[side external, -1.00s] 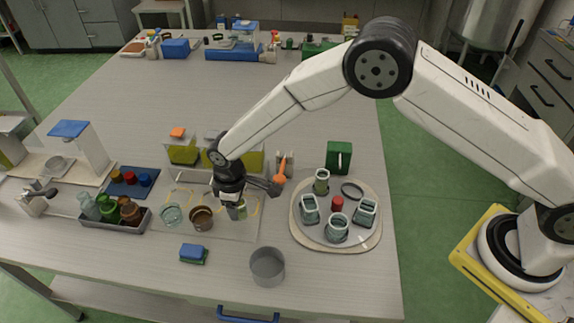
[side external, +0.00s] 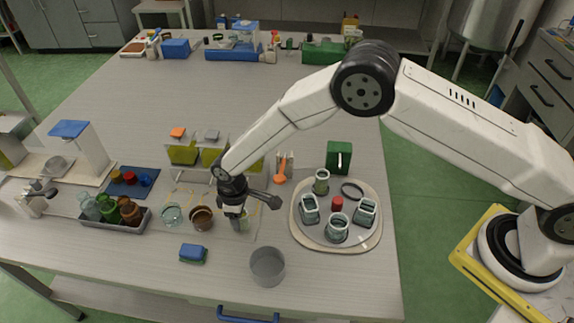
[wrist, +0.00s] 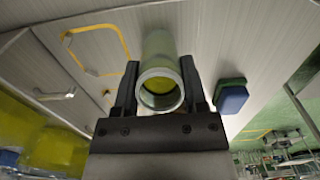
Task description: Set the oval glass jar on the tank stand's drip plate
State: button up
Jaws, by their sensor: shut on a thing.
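My gripper (side external: 237,213) is shut on a clear glass jar (side external: 240,224), in front of the yellow-green tanks (side external: 183,150). In the wrist view the jar (wrist: 161,88) stands between the two fingers with its open mouth toward the camera. Its glass looks greenish-yellow, and its mouth looks nearly round. A pale plate with yellow outlines (side external: 215,232) lies in front of the tanks, and the jar is over its right part. A yellow outline (wrist: 97,36) also shows in the wrist view. I cannot tell whether the jar's base touches the plate.
Two glass vessels, one clear (side external: 172,215) and one brown (side external: 201,218), stand left of my gripper. A blue-and-green sponge (side external: 193,253) and a grey round tin (side external: 267,266) are nearer the front. A round tray (side external: 318,243) with several jars is at right.

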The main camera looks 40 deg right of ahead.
jog(key=shift+f, duration=0.3)
dwell(0.5)
jog(key=o, duration=1.1)
jog(key=shift+c, duration=0.2)
jog(key=shift+o, duration=0.3)
jog(key=shift+r, duration=0.1)
jog(key=shift+r, duration=3.4)
